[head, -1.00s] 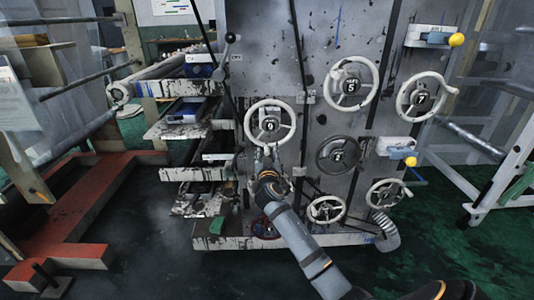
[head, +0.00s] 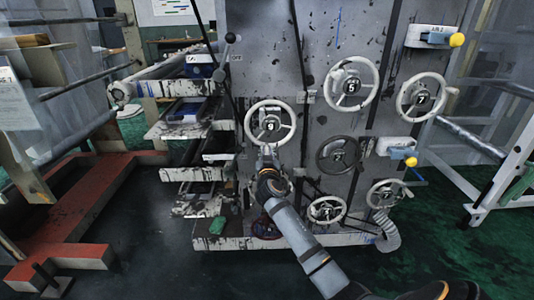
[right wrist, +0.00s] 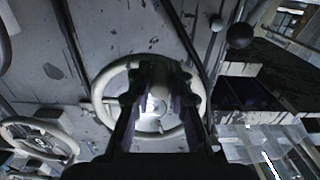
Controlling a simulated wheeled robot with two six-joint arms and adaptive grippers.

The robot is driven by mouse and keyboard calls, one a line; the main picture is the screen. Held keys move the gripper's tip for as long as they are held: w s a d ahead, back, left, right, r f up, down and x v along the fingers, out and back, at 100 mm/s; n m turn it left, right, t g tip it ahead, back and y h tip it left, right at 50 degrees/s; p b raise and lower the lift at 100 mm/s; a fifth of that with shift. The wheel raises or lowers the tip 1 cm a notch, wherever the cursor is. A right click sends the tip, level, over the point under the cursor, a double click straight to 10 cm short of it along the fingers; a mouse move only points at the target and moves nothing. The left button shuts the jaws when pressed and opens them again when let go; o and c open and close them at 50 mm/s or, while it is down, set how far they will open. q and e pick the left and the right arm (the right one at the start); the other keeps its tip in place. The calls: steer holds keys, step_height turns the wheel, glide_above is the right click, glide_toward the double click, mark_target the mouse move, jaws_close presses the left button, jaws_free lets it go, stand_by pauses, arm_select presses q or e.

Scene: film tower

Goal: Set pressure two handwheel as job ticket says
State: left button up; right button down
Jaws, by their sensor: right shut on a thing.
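A pale handwheel (head: 250,118) with a dark hub that seems to read 9 sits on the left of the grey machine panel. My right gripper (head: 267,152) is at the bottom of this wheel, shut on its rim or a knob there; the fingers hide the exact contact. In the right wrist view the same wheel (right wrist: 103,88) shows behind my right gripper (right wrist: 158,80), whose fingers cover its middle. I cannot tell from the labels which wheel is pressure two. A printed sheet (head: 7,90) at the left edge is unreadable. My left gripper is out of view.
Other handwheels stand nearby: one marked 5 (head: 374,85), one marked 7 (head: 443,88), a dark one (head: 322,160) and two lower ones. Yellow-knobbed levers (head: 457,40) stick out at right. A black ball lever (head: 230,38) is above left. Shelves (head: 185,130) project on the left.

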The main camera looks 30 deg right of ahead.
mark_target(292, 114)
steer(key=shift+d, duration=0.1)
